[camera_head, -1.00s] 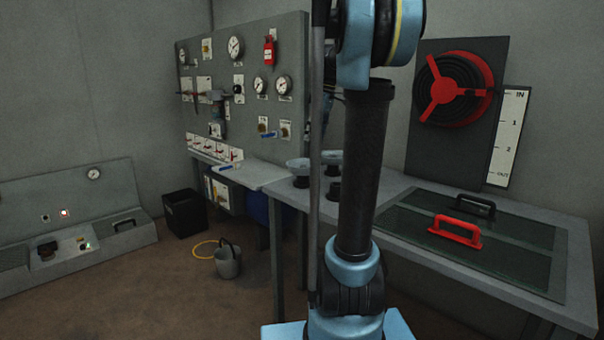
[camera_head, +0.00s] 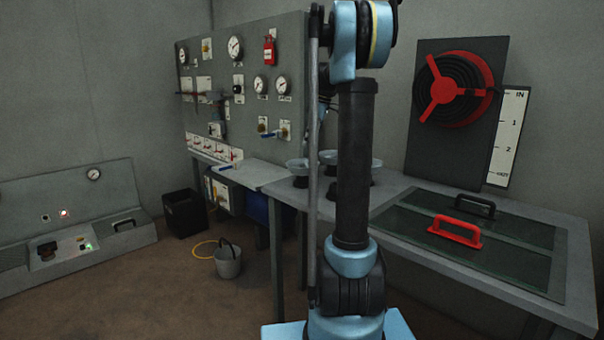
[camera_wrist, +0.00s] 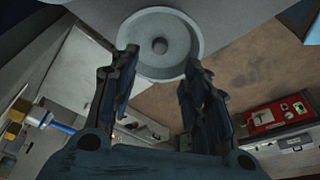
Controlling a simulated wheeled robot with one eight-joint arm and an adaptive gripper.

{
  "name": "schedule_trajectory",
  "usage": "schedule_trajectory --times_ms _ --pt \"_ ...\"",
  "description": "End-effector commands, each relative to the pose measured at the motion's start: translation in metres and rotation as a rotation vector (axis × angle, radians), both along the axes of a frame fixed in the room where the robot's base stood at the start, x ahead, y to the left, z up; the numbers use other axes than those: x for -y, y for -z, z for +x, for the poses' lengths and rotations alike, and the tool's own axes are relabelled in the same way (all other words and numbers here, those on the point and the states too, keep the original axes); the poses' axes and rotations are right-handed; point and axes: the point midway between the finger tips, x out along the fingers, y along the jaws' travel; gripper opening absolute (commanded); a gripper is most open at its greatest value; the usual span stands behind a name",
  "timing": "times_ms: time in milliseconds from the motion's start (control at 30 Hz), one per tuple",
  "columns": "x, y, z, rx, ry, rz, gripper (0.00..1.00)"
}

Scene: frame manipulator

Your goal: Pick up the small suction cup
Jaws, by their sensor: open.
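In the head view, pale grey-blue suction cups with dark bases stand on the bench: one at the left (camera_head: 298,164), one partly behind my arm (camera_head: 328,158), and one at my arm's right edge (camera_head: 375,164). I cannot tell which is the small one. In the wrist view, a round grey cup with a central knob (camera_wrist: 160,42) lies at the top, just beyond my fingertips. My gripper (camera_wrist: 160,64) is open, its two dark fingers apart with nothing held. The cup's rim overlaps the fingertips in the picture; contact is unclear. My arm hides most of the gripper in the head view.
The grey bench (camera_head: 400,190) carries a dark panel with a red handle (camera_head: 455,232) and a black handle (camera_head: 475,206). A gauge panel (camera_head: 215,105) stands behind on the left. A bucket (camera_head: 228,262) and black bin (camera_head: 184,213) stand on the floor.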

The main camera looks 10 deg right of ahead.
Motion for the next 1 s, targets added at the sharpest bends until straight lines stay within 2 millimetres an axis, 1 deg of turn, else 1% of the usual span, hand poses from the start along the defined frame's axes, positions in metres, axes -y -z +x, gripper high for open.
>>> schedule_trajectory --times_ms 33,100,200,467,700,800,1000 --pt "-0.003 0.009 0.001 0.0 -0.001 0.0 0.43" --pt "-0.006 0.02 0.002 0.0 -0.001 0.0 0.43" --pt "-0.009 0.032 0.003 0.0 -0.001 0.0 0.43" --pt "-0.013 0.047 0.005 0.0 0.0 0.0 0.43" --pt "-0.023 0.077 0.008 -0.001 0.0 0.0 0.43" --pt "-0.025 0.086 0.009 -0.001 0.0 0.0 0.43" --pt "-0.027 0.092 0.009 0.0 0.0 0.0 0.43"
